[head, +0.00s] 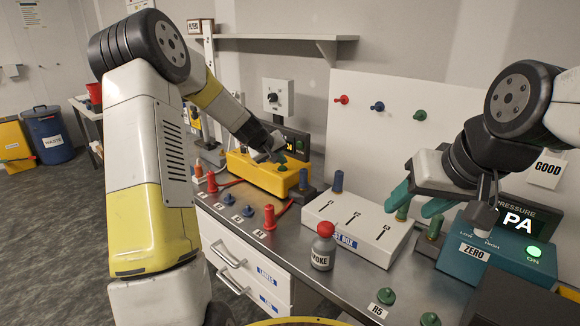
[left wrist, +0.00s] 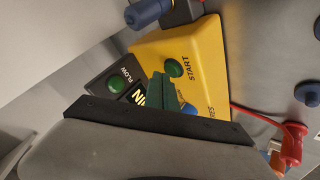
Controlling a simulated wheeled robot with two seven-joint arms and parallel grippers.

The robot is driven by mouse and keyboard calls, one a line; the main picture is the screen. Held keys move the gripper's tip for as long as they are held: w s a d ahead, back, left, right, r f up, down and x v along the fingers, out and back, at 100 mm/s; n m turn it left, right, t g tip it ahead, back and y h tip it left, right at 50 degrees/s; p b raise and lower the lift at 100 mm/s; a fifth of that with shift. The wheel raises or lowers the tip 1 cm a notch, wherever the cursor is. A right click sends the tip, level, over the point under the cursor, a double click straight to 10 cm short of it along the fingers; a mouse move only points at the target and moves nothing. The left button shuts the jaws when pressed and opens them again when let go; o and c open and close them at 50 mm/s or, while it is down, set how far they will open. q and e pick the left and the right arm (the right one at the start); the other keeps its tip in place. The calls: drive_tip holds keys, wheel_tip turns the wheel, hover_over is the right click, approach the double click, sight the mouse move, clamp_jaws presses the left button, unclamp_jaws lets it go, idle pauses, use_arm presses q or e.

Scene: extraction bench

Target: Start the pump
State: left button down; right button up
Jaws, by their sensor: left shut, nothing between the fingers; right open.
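The yellow pump box (head: 262,178) stands at the back left of the bench. It also fills the middle of the left wrist view (left wrist: 215,60). Its green button marked START (left wrist: 174,68) is on the top face, with a blue button (left wrist: 190,109) partly hidden behind my fingers. My left gripper (head: 279,153) is shut and empty above the box; its green fingers (left wrist: 166,92) appear close to the START button in the wrist view. I cannot tell whether they touch it. My right gripper (head: 413,200) is open and empty over the right part of the bench, away from the pump.
A dark FLOW display (left wrist: 122,82) with a green lamp stands behind the pump box; its text is partly hidden. A white slotted box (head: 358,228), a red-capped SMOKE bottle (head: 322,250) and a teal pressure unit (head: 510,262) stand to the right. Several coloured pegs line the front.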

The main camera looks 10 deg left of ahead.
sight(281, 168)
use_arm(q)
drive_tip(key=shift+f, duration=0.45)
idle(0.6)
drive_tip(key=shift+r, duration=0.85)
drive_tip(key=shift+r, duration=2.55)
